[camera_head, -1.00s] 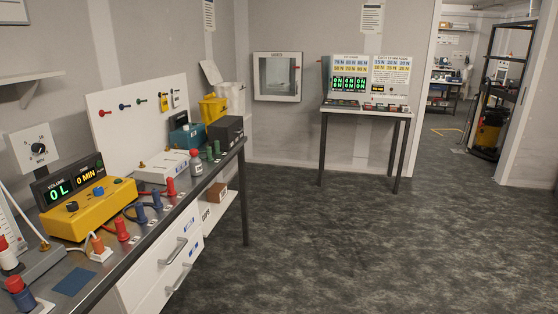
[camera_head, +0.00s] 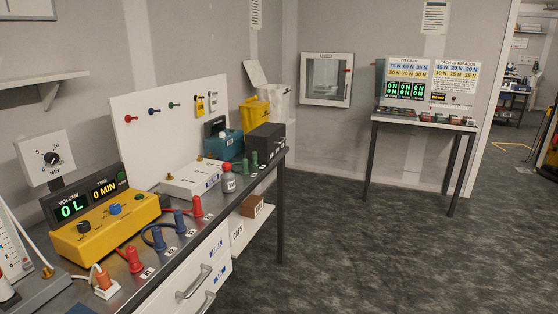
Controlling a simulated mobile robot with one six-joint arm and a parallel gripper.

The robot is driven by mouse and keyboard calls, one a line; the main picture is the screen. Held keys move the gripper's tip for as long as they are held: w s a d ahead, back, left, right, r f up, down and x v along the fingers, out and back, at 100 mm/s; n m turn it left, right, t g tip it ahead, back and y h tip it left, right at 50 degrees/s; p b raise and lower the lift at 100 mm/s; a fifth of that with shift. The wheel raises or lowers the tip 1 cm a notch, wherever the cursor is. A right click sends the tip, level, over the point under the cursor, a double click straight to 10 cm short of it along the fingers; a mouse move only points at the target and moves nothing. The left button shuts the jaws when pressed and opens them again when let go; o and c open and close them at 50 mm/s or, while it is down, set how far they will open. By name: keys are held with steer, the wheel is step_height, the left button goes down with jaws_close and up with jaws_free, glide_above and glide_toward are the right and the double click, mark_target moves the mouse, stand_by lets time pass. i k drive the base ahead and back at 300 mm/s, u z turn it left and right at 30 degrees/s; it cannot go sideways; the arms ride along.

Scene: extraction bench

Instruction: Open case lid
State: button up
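Two box-like things that could be the case stand toward the far end of the bench (camera_head: 205,232). My gripper is not in view.
A yellow device with a dial (camera_head: 107,225), red and blue plugs, a white flat unit (camera_head: 190,180) and a grey bottle (camera_head: 228,179) crowd the bench. A wall cabinet (camera_head: 327,79) and side table (camera_head: 423,122) stand beyond. The floor (camera_head: 375,250) right of the bench is clear.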

mark_target(264, 138)
steer(key=u, duration=0.4)
steer(key=i, duration=0.85)
steer(key=u, duration=0.65)
steer(key=i, duration=0.45)
steer(key=u, duration=0.15)
